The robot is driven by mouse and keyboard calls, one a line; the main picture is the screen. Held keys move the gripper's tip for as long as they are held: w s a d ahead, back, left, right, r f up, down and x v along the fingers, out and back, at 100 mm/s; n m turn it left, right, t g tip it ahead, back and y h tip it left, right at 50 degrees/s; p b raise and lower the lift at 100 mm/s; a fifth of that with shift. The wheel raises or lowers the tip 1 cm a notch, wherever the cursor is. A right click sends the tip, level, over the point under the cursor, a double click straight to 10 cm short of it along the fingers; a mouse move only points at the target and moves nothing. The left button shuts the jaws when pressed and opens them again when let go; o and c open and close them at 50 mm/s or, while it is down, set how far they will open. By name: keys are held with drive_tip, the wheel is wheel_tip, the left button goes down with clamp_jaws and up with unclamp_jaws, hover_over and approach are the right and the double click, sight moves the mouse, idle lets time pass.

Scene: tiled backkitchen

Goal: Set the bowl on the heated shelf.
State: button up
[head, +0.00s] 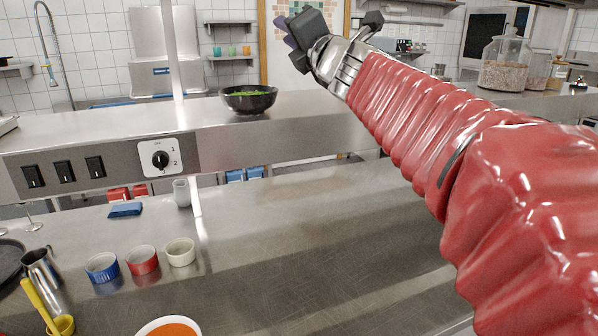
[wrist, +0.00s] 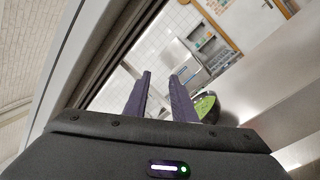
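A dark bowl (head: 249,104) with green contents stands upright on the raised steel heated shelf (head: 310,112), left of my arm in the head view. In the wrist view the bowl (wrist: 222,118) shows partly, beyond and right of the fingers, its lower side cut off by my gripper body. My gripper (head: 292,38) is raised above the shelf, up and right of the bowl in the head view, and apart from it. In the wrist view the two purple fingers of my gripper (wrist: 161,84) stand apart with nothing between them.
A white bowl of orange soup (head: 170,329) is cut off at the bottom edge. Blue, red and cream ramekins (head: 181,252) stand on the lower counter (head: 320,240). Glass jars (head: 505,62) stand at the shelf's right. The lower counter's middle is clear.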

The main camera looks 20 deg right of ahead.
drive_tip(key=s+d+f+m+g+h, duration=0.1)
drive_tip(key=s+f+m+g+h, duration=0.2)
drive_tip(key=f+m, duration=0.4)
drive_tip(key=s+f+m+g+h, duration=0.1)
drive_tip(key=s+f+m+g, duration=0.1)
drive_tip(key=s+f+m, duration=0.55)
drive_tip(key=s+d+f+m+g+h, duration=0.1)
drive_tip(key=s+f+m+g+h, duration=0.2)
drive_tip(key=f, duration=0.6)
drive_tip(key=s+a+f+m+g+y, duration=0.2)
drive_tip(key=s+a+f+m+g, duration=0.1)
drive_tip(key=s+f, duration=0.6)
drive_tip(key=s+a+f+m+g+y, duration=0.3)
drive_tip(key=s+f, duration=0.5)
drive_tip(key=f, duration=0.5)
drive_tip(key=a+m+g, duration=0.1)
drive_tip(key=a+m, duration=0.1)
drive_tip(key=a, duration=0.1)
drive_tip(key=shift+s+a, duration=0.35)
drive_tip(key=shift+s, duration=0.05)
drive_tip(key=shift+o, duration=0.9)
